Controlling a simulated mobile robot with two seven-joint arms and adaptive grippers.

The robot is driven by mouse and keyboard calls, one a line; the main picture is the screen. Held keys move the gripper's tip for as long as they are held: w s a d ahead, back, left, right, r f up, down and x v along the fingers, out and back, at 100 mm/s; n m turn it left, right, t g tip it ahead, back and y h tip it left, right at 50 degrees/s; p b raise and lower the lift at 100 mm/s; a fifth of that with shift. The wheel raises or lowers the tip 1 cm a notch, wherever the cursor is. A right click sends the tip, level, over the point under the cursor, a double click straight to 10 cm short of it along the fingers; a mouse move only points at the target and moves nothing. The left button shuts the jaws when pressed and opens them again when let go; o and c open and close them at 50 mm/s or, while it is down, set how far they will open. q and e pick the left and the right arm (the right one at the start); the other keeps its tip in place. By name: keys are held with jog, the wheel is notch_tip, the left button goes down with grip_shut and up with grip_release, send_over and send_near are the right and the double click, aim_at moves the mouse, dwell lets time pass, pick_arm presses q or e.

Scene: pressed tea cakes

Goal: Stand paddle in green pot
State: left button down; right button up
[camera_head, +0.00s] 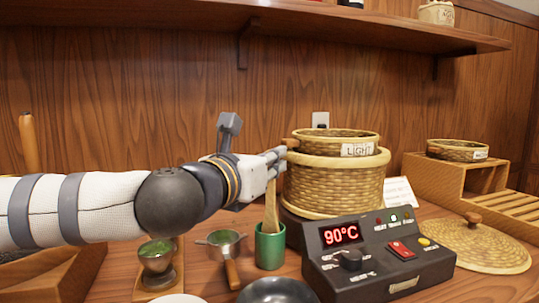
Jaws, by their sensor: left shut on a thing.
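My left gripper (279,157) reaches in from the left and is shut on the wooden paddle (271,207). The fingers hide part of the paddle's upper end. The paddle is nearly upright, and its lower end is down inside the mouth of the green pot (270,249). The pot stands on the table; its inside is hidden, so I cannot tell whether the paddle touches the bottom. My right gripper is not in view.
A woven steamer (334,185) with a basket labelled LIGHT (337,144) stands close right of my gripper. A control box (378,254) reading 90°C is in front. A strainer (224,241), green-filled cup (157,256) and dark bowl (277,291) crowd the pot. A woven lid (474,243) lies right.

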pick_arm(q)
jog(key=shift+f, duration=0.25)
jog(key=c, duration=1.5)
grip_release()
jog(key=v, duration=1.2)
jog(key=shift+r, duration=0.1)
